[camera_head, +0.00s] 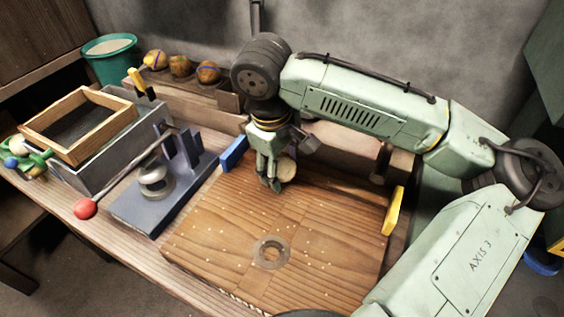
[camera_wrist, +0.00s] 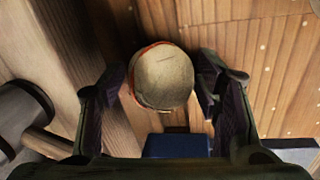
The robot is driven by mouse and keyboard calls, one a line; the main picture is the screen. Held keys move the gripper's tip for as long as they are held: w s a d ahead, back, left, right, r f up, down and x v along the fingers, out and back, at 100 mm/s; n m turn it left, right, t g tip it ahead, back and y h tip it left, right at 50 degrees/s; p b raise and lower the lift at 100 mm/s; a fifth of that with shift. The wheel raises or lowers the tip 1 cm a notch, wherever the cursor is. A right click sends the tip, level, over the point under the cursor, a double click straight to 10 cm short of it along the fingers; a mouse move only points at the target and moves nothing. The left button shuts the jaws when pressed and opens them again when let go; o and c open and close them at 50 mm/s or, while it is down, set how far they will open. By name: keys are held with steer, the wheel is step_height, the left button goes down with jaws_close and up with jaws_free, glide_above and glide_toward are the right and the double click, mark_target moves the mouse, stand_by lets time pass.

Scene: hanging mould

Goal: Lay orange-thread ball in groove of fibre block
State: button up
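A pale, rounded ball (camera_wrist: 164,78) with an orange thread along its edge shows in the wrist view between the two fingers of my gripper (camera_wrist: 160,92). Bare wood shows between the ball and the left finger; the right finger is very close to it, and I cannot tell if they touch. The fingers are apart, so my gripper looks open. In the head view my gripper (camera_head: 268,180) points down at the back of the wooden board, with the ball (camera_head: 287,168) partly hidden behind it. A brownish block (camera_head: 396,163), perhaps the fibre block, stands behind my arm; its groove is not visible.
The wooden board (camera_head: 215,222) has a ring-shaped insert (camera_head: 270,252). A blue block (camera_head: 234,153) and a yellow piece (camera_head: 394,211) stand at its edges. Several thread-marked balls (camera_head: 180,66) sit at the back. A blue-grey press (camera_head: 155,200) with a red-knobbed lever stands left.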

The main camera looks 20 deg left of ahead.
steer(key=o, duration=0.3)
steer(key=shift+o, duration=0.2)
step_height(320, 180, up, 12)
steer(key=s, duration=0.2)
steer(key=shift+a, duration=0.45)
steer(key=shift+f, duration=0.15)
steer(key=shift+c, duration=0.2)
stand_by(0.4)
